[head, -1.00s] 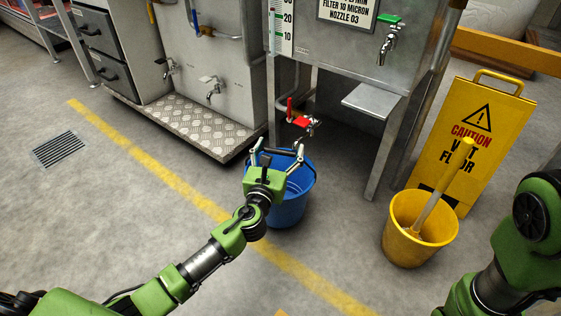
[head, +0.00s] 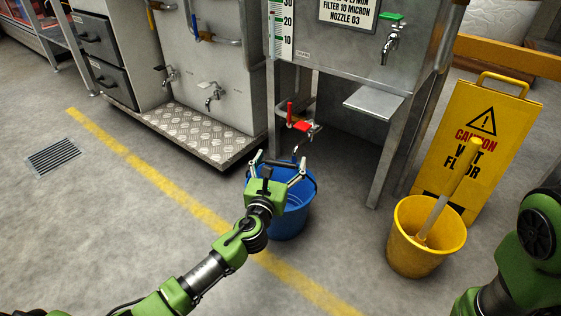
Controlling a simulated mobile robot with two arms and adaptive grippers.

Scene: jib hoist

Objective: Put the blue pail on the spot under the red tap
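The blue pail (head: 292,221) stands upright on the floor beside the yellow line, in front of the steel stand. The red tap (head: 302,126) is low on the stand, just above and behind the pail in the picture. The floor directly under its spout is hidden by the pail and my gripper. My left gripper (head: 280,163) is over the pail's rim with its two fingers spread apart. A dark bar, perhaps the pail's handle, shows between the fingers; I cannot tell whether they touch it. My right arm shows at the right edge, but its gripper is out of view.
A yellow bucket (head: 406,257) with a handled tool stands at the right, before a yellow wet-floor sign (head: 480,140). The stand's leg (head: 390,155) is right of the pail. A green tap (head: 390,40) sits higher. Floor at the left, around a drain grate (head: 53,155), is clear.

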